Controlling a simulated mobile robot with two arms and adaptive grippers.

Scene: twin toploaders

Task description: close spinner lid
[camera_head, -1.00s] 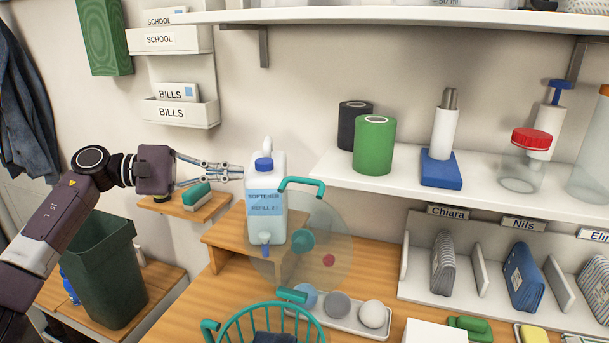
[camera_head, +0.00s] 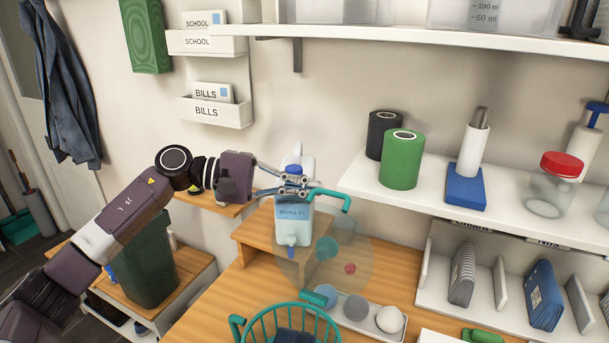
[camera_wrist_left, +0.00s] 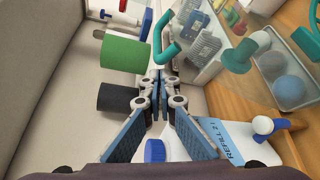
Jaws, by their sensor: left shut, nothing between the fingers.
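The spinner is a teal slatted basket (camera_head: 290,318) at the bottom of the head view with dark cloth inside. Its clear round lid (camera_head: 353,254) stands raised behind it, with a teal knob and red spot. A teal bent handle (camera_head: 336,193) is at the lid's top; it also shows in the wrist view (camera_wrist_left: 165,50). My left gripper (camera_head: 307,187) is shut and empty, its tips close to the handle's left end. In the wrist view the gripper's tips (camera_wrist_left: 160,78) lie just short of the handle; contact is unclear. My right gripper is not in view.
A white refill jug (camera_head: 293,222) with a blue cap stands on a wooden riser (camera_head: 248,238), behind and below my left gripper. A tray (camera_head: 378,327) with several balls sits right of the basket. A shelf (camera_head: 425,193) juts out at right.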

